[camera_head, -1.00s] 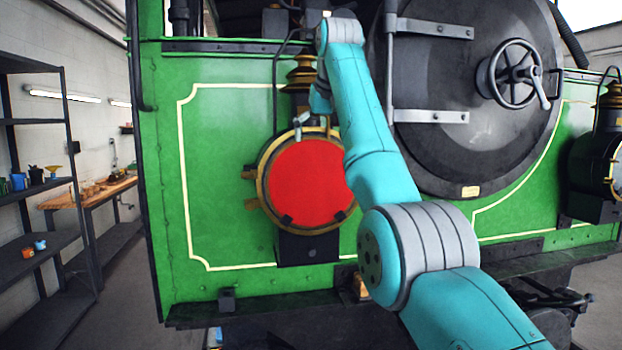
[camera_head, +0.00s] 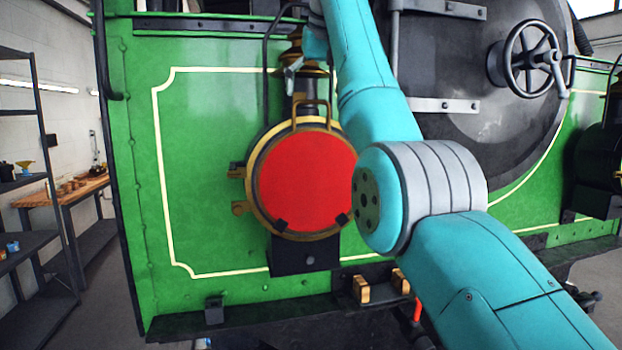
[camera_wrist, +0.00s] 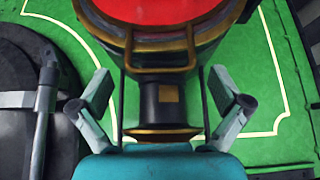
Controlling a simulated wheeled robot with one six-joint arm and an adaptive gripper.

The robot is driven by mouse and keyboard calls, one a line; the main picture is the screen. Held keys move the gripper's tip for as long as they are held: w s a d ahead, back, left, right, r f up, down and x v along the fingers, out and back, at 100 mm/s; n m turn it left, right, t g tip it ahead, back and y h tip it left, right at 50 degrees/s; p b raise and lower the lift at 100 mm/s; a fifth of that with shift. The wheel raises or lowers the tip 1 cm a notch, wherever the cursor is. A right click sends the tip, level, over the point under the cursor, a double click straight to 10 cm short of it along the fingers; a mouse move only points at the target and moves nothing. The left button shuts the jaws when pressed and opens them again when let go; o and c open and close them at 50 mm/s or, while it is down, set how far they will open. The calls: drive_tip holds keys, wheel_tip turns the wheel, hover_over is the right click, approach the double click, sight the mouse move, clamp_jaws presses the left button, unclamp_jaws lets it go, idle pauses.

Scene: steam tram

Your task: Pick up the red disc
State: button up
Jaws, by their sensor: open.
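The red disc (camera_head: 303,182) sits upright in the brass-rimmed front of a lamp on the green locomotive. A brass loop handle (camera_head: 312,113) stands at its top edge. In the wrist view the red disc (camera_wrist: 155,10) is at the top, partly cut off, with the handle (camera_wrist: 160,62) below it. My gripper (camera_wrist: 160,88) is open; its two fingers show left and right of the lamp's dark chimney, with nothing held. In the head view my gripper (camera_head: 292,72) is above the disc near the chimney, mostly small and partly hidden.
The smokebox door (camera_head: 470,110) with its handwheel (camera_head: 533,62) is at the right. A second lamp (camera_head: 600,165) is at the far right. A ledge (camera_head: 250,316) runs below the lamp. A shelf and a wooden bench (camera_head: 60,193) stand at the left.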

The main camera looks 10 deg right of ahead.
sight(311, 120)
drive_tip(key=shift+x, duration=2.7)
drive_tip(key=shift+s+f, duration=0.1)
drive_tip(key=shift+s, duration=0.1)
drive_tip(key=shift+c, duration=0.3)
drive_tip(key=c, duration=1.5)
drive_tip(key=shift+o, duration=0.2)
